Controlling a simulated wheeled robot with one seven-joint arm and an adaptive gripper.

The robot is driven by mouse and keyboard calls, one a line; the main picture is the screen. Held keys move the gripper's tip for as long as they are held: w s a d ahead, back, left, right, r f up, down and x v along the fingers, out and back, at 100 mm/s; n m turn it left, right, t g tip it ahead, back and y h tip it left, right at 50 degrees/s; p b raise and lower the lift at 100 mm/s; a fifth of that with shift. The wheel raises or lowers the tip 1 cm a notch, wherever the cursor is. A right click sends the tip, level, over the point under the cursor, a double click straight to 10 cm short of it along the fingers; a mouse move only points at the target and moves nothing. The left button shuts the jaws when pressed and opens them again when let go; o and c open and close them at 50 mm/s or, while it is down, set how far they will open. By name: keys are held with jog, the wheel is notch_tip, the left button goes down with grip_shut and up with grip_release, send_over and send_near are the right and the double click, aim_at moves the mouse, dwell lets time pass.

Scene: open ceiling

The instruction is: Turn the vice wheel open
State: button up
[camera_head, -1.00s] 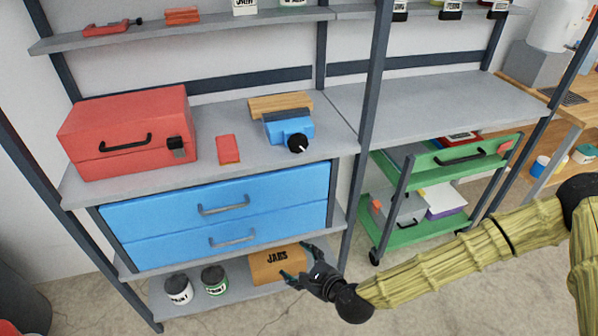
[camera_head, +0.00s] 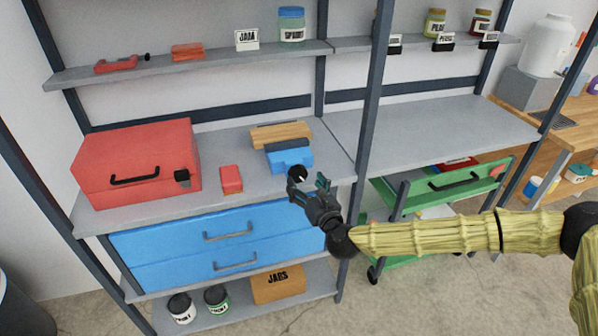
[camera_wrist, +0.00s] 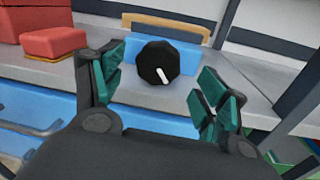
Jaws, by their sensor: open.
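The blue vice (camera_head: 290,159) sits at the front of the grey shelf, in front of a wooden block. Its black wheel (camera_wrist: 159,65), with a white mark pointing down and slightly right, faces me in the wrist view. In the head view the wheel (camera_head: 297,173) shows just above my gripper, partly covered by it. My gripper (camera_wrist: 153,93) is open and empty. Its green-padded fingers stand to the left and right of the wheel in the wrist view, with the wheel framed between them and a little ahead. I cannot tell any contact.
A red toolbox (camera_head: 138,163) and a small red box (camera_head: 231,179) stand left of the vice. Blue drawers (camera_head: 200,245) lie below the shelf edge. A dark upright post (camera_head: 367,120) rises right of the vice. The shelf further right is clear.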

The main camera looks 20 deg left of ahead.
aim_at(300, 176)
jog(key=shift+p+x, duration=0.6)
jog(key=shift+x, duration=2)
jog(key=c, duration=1)
jog(key=shift+a+f, duration=0.1)
jog(key=shift+c, duration=0.2)
